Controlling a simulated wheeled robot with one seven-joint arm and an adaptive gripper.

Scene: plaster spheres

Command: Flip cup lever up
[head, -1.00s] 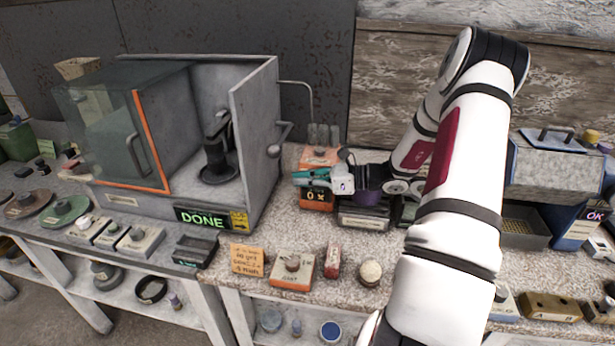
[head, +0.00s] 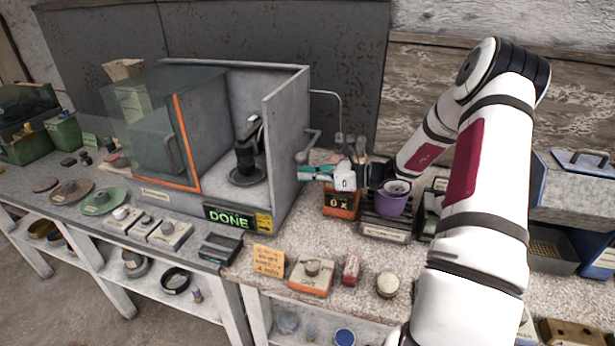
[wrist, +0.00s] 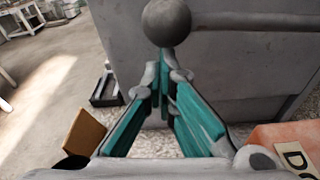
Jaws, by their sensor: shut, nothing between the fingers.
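A grey lever with a round knob (head: 302,158) sticks out from the right side wall of the grey booth (head: 286,140). In the wrist view the knob (wrist: 166,22) is at the top centre, with its rod running right along the wall. My gripper (head: 303,173) has teal fingers and is just below the knob in the head view. In the wrist view its fingertips (wrist: 165,85) are together and empty, pointing towards the knob. I cannot tell whether they touch it. A dark stand (head: 247,160) is inside the booth, which has a green DONE display (head: 229,217).
An orange counter box (head: 341,203) and a purple cup (head: 391,201) on a rack stand below and right of my gripper. A dark tray (head: 219,249), an orange block (head: 311,277) and a pale sphere (head: 388,285) are at the front.

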